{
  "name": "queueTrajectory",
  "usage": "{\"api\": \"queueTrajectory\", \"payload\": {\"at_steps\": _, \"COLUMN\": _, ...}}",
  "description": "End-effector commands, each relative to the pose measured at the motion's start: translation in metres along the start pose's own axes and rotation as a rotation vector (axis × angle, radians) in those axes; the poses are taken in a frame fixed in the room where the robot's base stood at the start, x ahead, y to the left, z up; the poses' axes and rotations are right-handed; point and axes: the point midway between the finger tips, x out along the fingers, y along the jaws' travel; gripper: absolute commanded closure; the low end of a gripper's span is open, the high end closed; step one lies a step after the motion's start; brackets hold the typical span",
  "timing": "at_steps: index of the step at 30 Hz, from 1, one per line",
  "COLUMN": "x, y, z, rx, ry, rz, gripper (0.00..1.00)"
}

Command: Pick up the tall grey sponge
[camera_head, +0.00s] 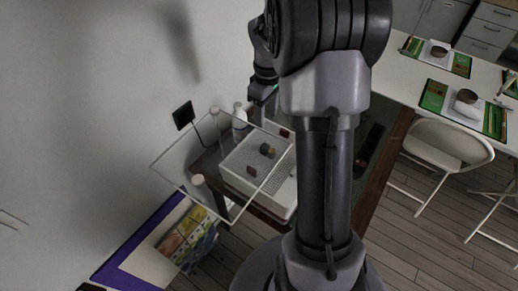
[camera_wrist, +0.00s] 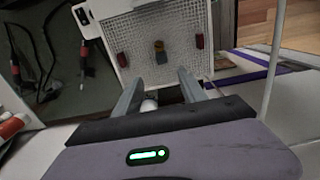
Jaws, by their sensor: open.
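In the head view my arm hides the tray's right side, and the fingers are not clear.
Red blocks (camera_wrist: 122,60) (camera_wrist: 199,40) stand either side in the tray. A clear pane (camera_head: 185,185) is above the tray. White bottles (camera_head: 239,115) stand near the wall. Tools with cables (camera_wrist: 45,60) lie on the dark surface at left. A white chair (camera_head: 448,143) stands at right.

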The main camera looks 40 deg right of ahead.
Motion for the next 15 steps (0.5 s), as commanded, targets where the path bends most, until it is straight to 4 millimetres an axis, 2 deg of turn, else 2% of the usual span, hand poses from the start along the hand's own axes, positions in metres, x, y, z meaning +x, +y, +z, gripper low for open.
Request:
{"api": "queueTrajectory", "payload": {"at_steps": 1, "x": 0.022, "y": -0.001, "z": 0.000, "rx": 0.000, "ry": -0.003, "rz": -0.004, "gripper": 0.51}}
{"api": "queueTrajectory", "payload": {"at_steps": 6, "x": 0.064, "y": -0.001, "z": 0.000, "rx": 0.000, "ry": -0.001, "rz": -0.002, "gripper": 0.51}}
{"api": "queueTrajectory", "payload": {"at_steps": 13, "x": 0.086, "y": -0.002, "z": 0.000, "rx": 0.000, "ry": 0.000, "rz": -0.001, "gripper": 0.51}}
{"api": "queueTrajectory", "payload": {"at_steps": 15, "x": 0.099, "y": -0.003, "z": 0.002, "rx": -0.001, "ry": -0.001, "rz": -0.001, "gripper": 0.51}}
